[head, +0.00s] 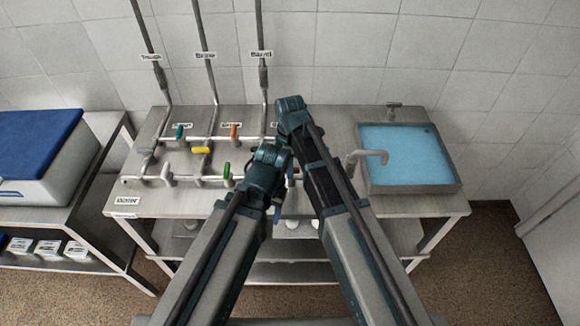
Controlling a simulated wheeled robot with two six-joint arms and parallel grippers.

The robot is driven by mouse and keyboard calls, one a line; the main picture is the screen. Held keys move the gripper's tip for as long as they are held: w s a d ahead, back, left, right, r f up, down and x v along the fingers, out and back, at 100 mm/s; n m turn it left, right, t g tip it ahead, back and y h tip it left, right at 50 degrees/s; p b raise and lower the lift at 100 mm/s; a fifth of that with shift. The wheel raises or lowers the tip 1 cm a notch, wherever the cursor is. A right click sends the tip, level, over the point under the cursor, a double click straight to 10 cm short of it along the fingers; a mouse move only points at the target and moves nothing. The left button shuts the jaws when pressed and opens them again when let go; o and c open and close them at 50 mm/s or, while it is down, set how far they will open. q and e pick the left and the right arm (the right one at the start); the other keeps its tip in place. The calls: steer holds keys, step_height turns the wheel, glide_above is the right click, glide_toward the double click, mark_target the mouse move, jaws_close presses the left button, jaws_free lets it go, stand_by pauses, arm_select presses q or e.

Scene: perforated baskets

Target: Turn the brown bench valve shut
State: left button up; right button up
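No clearly brown valve handle shows; part of the bench pipework is hidden behind my arms. Handles that do show are an orange one (234,131), a dark green one (180,131), a yellow one (201,150), a brighter green one (227,173) and a pale grey one (166,174). My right gripper (290,106) is at the far end of the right arm, over the back of the bench, right of the orange handle. My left gripper (268,160) is lower, right of the brighter green handle. The fingers of both are not clear, and I see nothing held.
The metal bench (420,205) carries the pipes and a blue-filled sink (408,155) with a tap (372,156) at right. Labelled vertical pipes (208,75) rise along the tiled wall. A blue-lidded cooler (40,150) stands on a side shelf at left.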

jaws_close()
steer(key=shift+m, duration=0.3)
steer(key=m, duration=0.3)
steer(key=shift+m, duration=0.3)
steer(key=m, duration=0.4)
steer(key=shift+m, duration=0.3)
steer(key=m, duration=0.4)
steer(key=shift+m, duration=2.5)
